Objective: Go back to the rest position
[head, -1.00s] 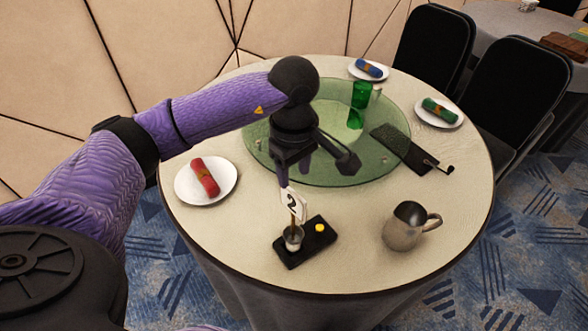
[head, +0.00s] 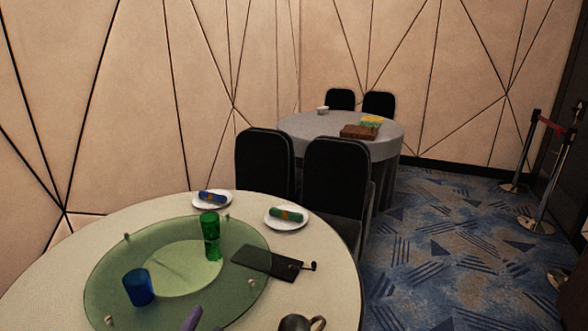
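Neither of my grippers can be made out in the head view. A narrow purple piece (head: 192,319) shows at the bottom edge over the round table (head: 335,262). It matches the colour of my arm, but I cannot tell which part it is. On the table stands a green glass turntable (head: 103,272). A blue cup (head: 139,287) and a green glass (head: 211,237) stand upright on it.
A dark board (head: 266,262) lies at the turntable's right edge. A metal pitcher (head: 297,322) is cut off below. Two plates (head: 226,204) (head: 271,222) hold rolled napkins. Black chairs (head: 265,165) (head: 336,180) stand behind. Carpet (head: 440,250) at right is open; barrier posts (head: 536,155) stand beyond.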

